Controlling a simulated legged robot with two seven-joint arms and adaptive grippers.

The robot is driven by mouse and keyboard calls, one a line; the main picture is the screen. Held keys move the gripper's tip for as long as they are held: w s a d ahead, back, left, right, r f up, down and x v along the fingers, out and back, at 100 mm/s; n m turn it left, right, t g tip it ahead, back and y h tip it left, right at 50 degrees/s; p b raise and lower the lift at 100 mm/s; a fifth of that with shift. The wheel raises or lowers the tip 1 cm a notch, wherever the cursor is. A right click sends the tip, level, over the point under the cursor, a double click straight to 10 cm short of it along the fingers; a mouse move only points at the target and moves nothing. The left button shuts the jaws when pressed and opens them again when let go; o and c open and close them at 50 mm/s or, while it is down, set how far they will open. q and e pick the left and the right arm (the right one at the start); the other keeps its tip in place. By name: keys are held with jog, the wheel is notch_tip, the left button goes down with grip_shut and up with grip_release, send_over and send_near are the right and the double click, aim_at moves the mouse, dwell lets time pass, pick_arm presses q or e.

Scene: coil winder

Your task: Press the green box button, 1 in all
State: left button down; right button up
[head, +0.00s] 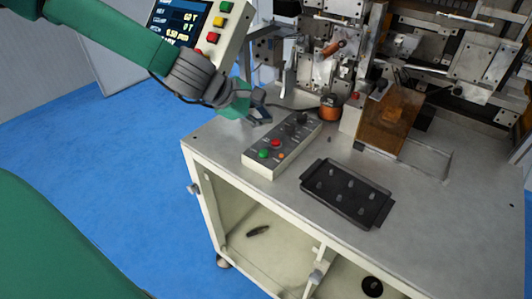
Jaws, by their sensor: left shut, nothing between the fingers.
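A grey control box (282,147) lies on the machine table. The green box button (264,154) is at its near left end, with a red button (276,143) and an orange button (281,156) close by. Dark knobs sit toward its far end. My left gripper (264,115) is shut and empty. In the picture it is above and behind the green button, near the table's far left edge, apart from the button. My right gripper is out of view.
A black tray (347,193) with several pegs lies right of the box. Winder machinery (330,45) and an orange coil (330,108) stand behind.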

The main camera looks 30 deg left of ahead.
aim_at(263, 152)
pick_arm(q)
jog(key=f+b, duration=0.4)
jog(key=f, duration=0.1)
jog(key=a+f+b, duration=0.1)
jog(key=f+b, duration=0.1)
jog(key=shift+f, duration=0.2)
jog(key=shift+d+f+b, duration=0.25)
jog(key=shift+f+b, duration=0.1)
jog(key=shift+b, duration=0.05)
jog(key=shift+d, duration=0.1)
jog(key=shift+r, duration=0.1)
jog(key=shift+a, duration=0.25)
jog(key=shift+d, duration=0.15)
jog(key=shift+f, duration=0.4)
